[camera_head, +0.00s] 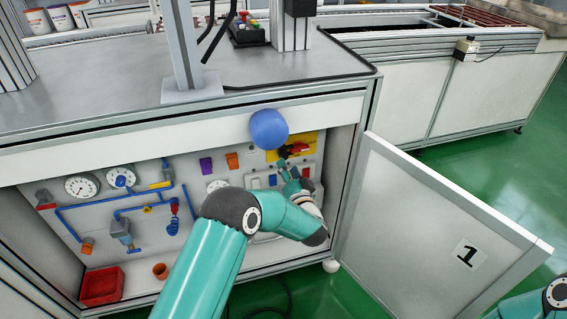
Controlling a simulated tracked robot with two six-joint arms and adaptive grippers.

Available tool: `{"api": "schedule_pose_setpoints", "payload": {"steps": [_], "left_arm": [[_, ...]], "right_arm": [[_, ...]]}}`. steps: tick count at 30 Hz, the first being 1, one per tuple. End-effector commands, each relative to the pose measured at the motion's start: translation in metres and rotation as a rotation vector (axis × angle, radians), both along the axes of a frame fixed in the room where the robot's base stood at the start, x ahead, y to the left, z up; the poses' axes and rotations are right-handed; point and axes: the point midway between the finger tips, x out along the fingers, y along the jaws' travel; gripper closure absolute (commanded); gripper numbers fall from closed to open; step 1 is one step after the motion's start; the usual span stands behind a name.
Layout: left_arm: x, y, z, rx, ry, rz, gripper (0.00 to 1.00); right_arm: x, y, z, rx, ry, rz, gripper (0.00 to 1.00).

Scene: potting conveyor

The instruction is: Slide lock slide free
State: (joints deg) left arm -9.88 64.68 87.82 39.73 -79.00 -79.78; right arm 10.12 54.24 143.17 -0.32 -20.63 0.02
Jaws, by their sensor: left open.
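The lock slide appears to be the red and dark piece (297,148) on a yellow plate (308,138) at the upper right of the panel inside the open cabinet. It is small, and its exact position along the plate is hard to tell. My left gripper (285,170) is open, just below the yellow plate in front of the panel. Its fingers are dark and small, and I cannot tell whether they touch the red piece. My left arm hides part of the lower panel. My right gripper is out of view.
The cabinet door (425,235), marked 1, stands open to the right. A blue ball (269,129) overlaps the cabinet's top edge. Gauges (82,186), blue pipes and valves fill the panel's left.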

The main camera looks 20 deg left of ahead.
Motion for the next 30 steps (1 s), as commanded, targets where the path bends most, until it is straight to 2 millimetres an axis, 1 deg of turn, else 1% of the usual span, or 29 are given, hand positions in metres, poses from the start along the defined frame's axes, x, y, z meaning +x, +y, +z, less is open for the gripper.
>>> {"api": "schedule_pose_setpoints", "payload": {"steps": [1,3,6,9,13,20,21,23,27,29,30], "left_arm": [[0.009,0.006,-0.003,-0.002,-0.002,0.002,0.53],[0.018,0.012,-0.002,0.000,-0.001,0.002,0.53],[0.030,0.018,-0.002,-0.001,-0.002,0.002,0.53],[0.037,0.022,-0.001,-0.001,-0.001,0.000,0.53],[0.041,0.025,-0.001,0.000,0.001,-0.001,0.53],[0.042,0.026,0.000,-0.001,0.001,0.000,0.53],[0.042,0.026,0.000,-0.001,0.001,0.000,0.54],[0.042,0.026,0.000,-0.001,0.001,0.000,0.64],[0.042,0.026,0.000,-0.001,0.001,0.000,0.88],[0.042,0.026,0.000,-0.001,0.001,0.000,0.98],[0.042,0.026,0.000,-0.001,0.001,0.000,1.00]], "right_arm": [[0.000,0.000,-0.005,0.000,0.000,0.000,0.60],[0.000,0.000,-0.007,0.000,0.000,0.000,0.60],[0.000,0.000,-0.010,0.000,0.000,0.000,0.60],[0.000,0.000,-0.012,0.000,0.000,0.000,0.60],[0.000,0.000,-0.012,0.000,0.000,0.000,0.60],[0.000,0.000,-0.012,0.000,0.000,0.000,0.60],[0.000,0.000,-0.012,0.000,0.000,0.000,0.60],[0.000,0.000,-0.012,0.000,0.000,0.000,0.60],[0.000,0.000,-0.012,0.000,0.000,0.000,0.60],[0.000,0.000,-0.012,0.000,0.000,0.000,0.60],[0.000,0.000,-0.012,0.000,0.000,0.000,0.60]]}}
